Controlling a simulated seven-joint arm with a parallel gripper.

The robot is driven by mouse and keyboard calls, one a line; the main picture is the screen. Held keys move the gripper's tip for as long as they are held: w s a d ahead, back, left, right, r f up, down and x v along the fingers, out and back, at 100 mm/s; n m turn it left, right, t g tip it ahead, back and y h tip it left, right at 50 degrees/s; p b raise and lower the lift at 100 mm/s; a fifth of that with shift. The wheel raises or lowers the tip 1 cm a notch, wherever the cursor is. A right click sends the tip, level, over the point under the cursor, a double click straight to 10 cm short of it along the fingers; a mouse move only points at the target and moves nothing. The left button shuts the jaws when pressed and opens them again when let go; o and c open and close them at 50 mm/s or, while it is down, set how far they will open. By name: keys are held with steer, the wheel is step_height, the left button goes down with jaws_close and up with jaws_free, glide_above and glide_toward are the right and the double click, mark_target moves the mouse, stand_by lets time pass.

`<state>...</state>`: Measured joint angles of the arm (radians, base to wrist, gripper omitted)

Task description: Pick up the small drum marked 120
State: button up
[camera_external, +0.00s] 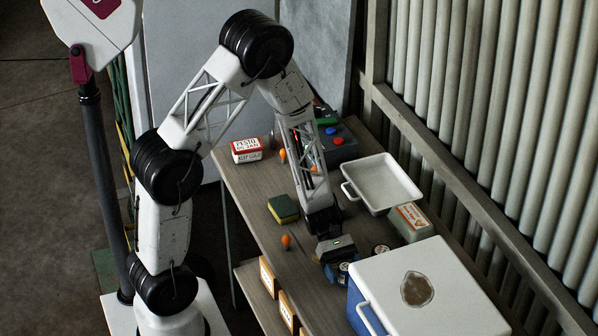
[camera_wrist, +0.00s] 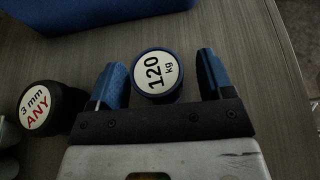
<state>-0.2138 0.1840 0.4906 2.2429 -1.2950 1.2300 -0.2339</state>
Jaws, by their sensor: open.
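The small drum marked 120 kg (camera_wrist: 157,72) has a dark blue body and a white top label. It stands upright on the wooden bench in the wrist view. My gripper (camera_wrist: 160,76) is open, with one blue finger on either side of the drum and a visible gap on each side. In the external view my gripper (camera_external: 341,270) is low over the bench, beside the cooler. The drum is mostly hidden there by the fingers and wrist.
A black drum marked 3 mm ANY (camera_wrist: 40,108) stands just outside the left finger. A blue-and-white cooler (camera_external: 430,290) is close by. A white tray (camera_external: 385,182), a yellow-green sponge (camera_external: 283,208) and a red-and-white box (camera_external: 246,150) are on the bench (camera_external: 245,185).

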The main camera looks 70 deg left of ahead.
mark_target(344, 266)
steer(key=shift+c, duration=0.2)
steer(key=c, duration=1)
steer(key=shift+r, duration=0.1)
steer(key=shift+r, duration=1.45)
steer(key=shift+s+r, duration=0.25)
steer(key=shift+r, duration=0.05)
steer(key=s, duration=0.5)
steer(key=s+a+r, duration=0.1)
steer(key=s, duration=0.4)
steer(key=s+a, duration=0.1)
steer(key=s, duration=0.4)
steer(key=shift+s+r, duration=0.2)
